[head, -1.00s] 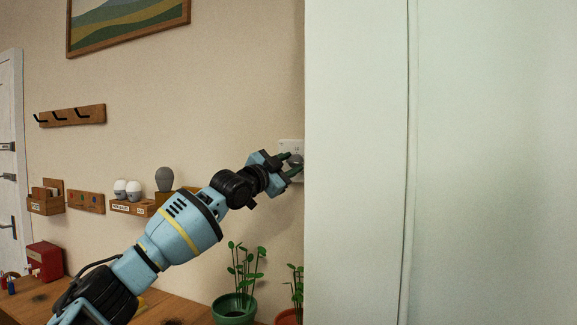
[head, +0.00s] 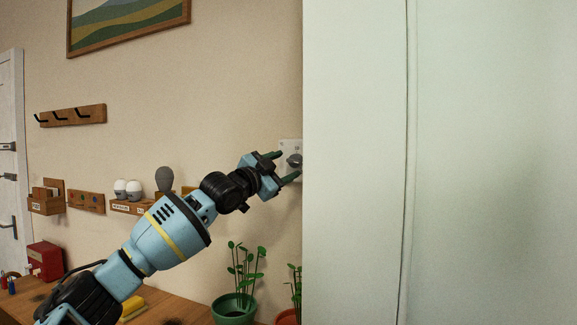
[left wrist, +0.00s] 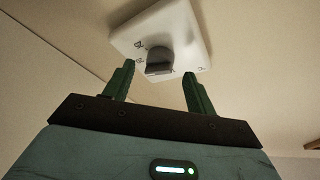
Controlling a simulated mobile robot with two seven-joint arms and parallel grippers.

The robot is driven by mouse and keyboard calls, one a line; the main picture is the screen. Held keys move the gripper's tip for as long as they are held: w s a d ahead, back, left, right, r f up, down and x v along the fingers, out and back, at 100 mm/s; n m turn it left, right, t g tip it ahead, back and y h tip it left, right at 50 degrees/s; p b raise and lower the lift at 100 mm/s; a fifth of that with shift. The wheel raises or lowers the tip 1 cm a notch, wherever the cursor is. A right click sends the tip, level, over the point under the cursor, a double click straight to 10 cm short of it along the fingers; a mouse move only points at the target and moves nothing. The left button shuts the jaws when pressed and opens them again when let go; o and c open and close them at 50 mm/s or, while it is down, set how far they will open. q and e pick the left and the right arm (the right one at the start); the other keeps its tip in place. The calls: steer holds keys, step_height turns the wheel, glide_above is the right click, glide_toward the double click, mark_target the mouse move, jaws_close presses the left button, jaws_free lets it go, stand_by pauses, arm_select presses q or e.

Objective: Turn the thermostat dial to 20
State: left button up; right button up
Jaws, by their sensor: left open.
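The thermostat is a white square plate (head: 286,146) on the beige wall, close to the edge of a pale panel in the head view. Its grey dial (head: 295,160) sticks out from the middle. In the left wrist view the white plate (left wrist: 185,27) shows with the dial (left wrist: 159,62) and small marks around it that I cannot read. My left gripper (head: 289,166) is open in front of the thermostat. In the left wrist view its two green fingers (left wrist: 157,77) stand apart, one to each side of the dial, their tips short of it. My right gripper is not in view.
A large pale panel (head: 355,160) fills the right side, close beside the thermostat. A potted plant in a green pot (head: 234,308) and another plant (head: 296,285) stand below. Wall shelves with bulbs (head: 134,188) are at left, above a wooden table (head: 185,308).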

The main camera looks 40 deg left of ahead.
arm_select(q)
steer(key=v, duration=0.5)
steer(key=shift+s+b, duration=0.15)
steer(key=shift+b, duration=0.2)
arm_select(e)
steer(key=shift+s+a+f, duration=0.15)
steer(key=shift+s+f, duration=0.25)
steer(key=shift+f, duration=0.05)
arm_select(q)
steer(key=shift+f, duration=0.1)
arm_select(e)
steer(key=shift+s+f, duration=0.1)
